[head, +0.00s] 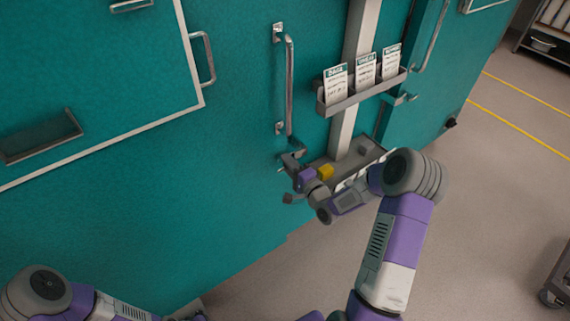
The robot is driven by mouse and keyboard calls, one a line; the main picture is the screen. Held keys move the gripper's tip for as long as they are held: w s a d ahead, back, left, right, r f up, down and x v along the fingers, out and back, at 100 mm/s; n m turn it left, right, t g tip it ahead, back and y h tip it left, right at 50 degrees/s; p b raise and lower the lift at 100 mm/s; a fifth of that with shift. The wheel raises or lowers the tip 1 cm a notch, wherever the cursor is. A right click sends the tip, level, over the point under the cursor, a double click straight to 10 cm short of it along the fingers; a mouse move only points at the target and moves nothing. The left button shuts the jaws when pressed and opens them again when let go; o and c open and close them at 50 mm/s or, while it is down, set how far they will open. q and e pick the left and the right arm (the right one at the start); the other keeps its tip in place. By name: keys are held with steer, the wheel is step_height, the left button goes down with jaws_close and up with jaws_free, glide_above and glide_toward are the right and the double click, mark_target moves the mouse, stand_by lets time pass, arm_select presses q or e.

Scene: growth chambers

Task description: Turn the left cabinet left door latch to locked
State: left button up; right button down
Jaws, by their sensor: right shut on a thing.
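The teal cabinet door (245,85) has a tall metal pull handle (289,85). Just below that handle is a small dark grey latch (291,157) on the door face. My right gripper (292,172) is at the latch and shut on it; the fingers and wrist hide part of the latch, so its exact angle is hard to tell. My right arm reaches in from the lower right. My left arm shows at the lower left, and its gripper is out of the picture.
A rack with several cards (363,90) is fixed on the pale post right of the door. A grey tray (370,155) with a yellow block (325,172) sits below it, close to my right wrist.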

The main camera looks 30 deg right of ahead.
steer(key=c, duration=1)
jaws_free()
steer(key=s+p, duration=0.1)
steer(key=s, duration=0.6)
steer(key=shift+s+d, duration=0.25)
steer(key=shift+d, duration=0.2)
